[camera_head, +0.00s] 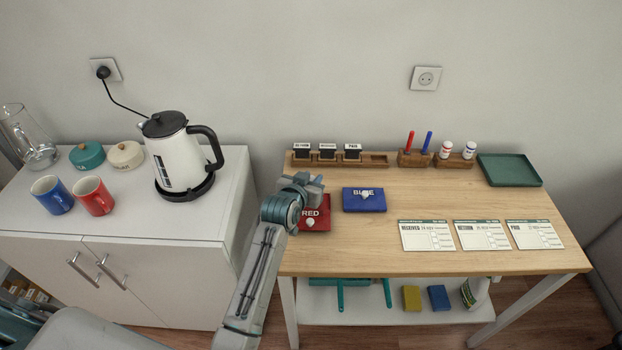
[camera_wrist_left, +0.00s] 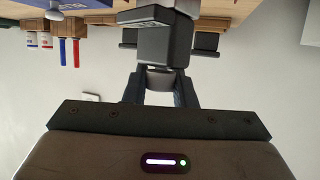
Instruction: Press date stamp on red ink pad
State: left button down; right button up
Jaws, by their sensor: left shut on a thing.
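The red ink pad (camera_head: 318,226) lies at the left end of the wooden counter, marked RED, with a pale knob showing on top. My left gripper (camera_head: 303,184) is just behind and above it, and my arm hides part of its left side. In the left wrist view, the left gripper (camera_wrist_left: 159,90) is shut on a dark grey block-shaped stamp (camera_wrist_left: 166,42), which I take to be the date stamp. The stamp is hard to make out in the head view, and I cannot see it touching the pad. My right gripper is not in view.
A blue ink pad (camera_head: 364,202) lies right of the red one. Behind them, a wooden rack (camera_head: 376,160) holds three stamps, with its right slot empty. Several paper slips, including a RECEIVED slip (camera_head: 427,236), and a green tray (camera_head: 509,170) are to the right. Bare wood lies between.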

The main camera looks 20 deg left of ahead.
pick_arm(q)
jog(key=shift+f, duration=0.15)
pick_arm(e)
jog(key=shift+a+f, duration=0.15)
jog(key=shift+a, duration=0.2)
pick_arm(q)
jog(key=shift+f, duration=0.15)
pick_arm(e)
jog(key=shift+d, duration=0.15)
